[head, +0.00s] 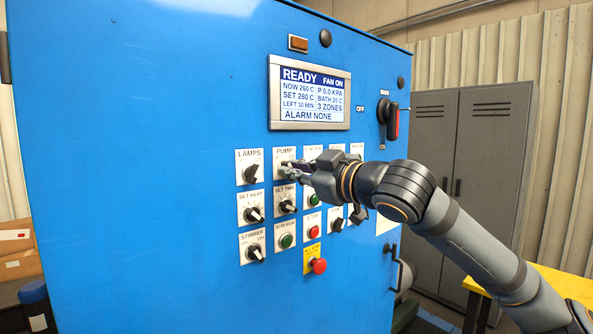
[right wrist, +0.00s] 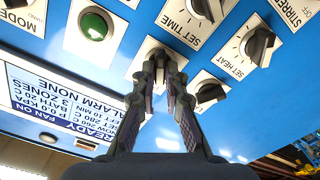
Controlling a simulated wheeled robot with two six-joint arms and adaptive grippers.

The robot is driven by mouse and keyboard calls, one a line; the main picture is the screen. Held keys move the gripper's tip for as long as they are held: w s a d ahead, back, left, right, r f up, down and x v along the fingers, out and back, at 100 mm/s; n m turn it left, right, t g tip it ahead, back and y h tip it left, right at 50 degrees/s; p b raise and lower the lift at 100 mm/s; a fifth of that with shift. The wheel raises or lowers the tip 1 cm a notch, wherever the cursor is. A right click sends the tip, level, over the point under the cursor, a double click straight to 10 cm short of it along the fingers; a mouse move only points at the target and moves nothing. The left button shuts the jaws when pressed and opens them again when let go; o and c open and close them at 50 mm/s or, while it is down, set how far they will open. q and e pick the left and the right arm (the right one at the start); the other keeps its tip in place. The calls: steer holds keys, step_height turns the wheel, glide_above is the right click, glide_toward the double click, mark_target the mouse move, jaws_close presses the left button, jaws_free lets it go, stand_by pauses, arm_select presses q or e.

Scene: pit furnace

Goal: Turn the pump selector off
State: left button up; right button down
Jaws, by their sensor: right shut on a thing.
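The pump selector (right wrist: 158,57) is a dark knob on a white plate on the blue furnace panel. In the head view its plate, labelled PUMP (head: 284,152), shows in the top row of controls, with the knob mostly hidden behind my fingers. My right gripper (head: 288,168) is shut on the knob, reaching in from the right. In the right wrist view the fingertips (right wrist: 159,64) sit on both sides of the knob. The fingers hide the selector's pointer and marks, so I cannot tell its position. My left gripper is not in view.
The LAMPS knob (head: 251,174) is just left of the pump selector, and the SET TIME knob (head: 287,206) is below it. The display (head: 310,93) above reads READY and ALARM NONE. A red emergency button (head: 318,266) is lower down. A grey cabinet (head: 460,150) stands behind.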

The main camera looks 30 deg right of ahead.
mark_target(286, 118)
steer(key=c, duration=1.4)
jaws_free()
steer(key=shift+r, duration=0.1)
steer(key=shift+d+r, duration=0.2)
steer(key=shift+r, duration=0.35)
steer(key=shift+a+r, duration=0.15)
steer(key=shift+r, duration=0.45)
step_height(286, 118, up, 8)
steer(key=shift+f, duration=0.25)
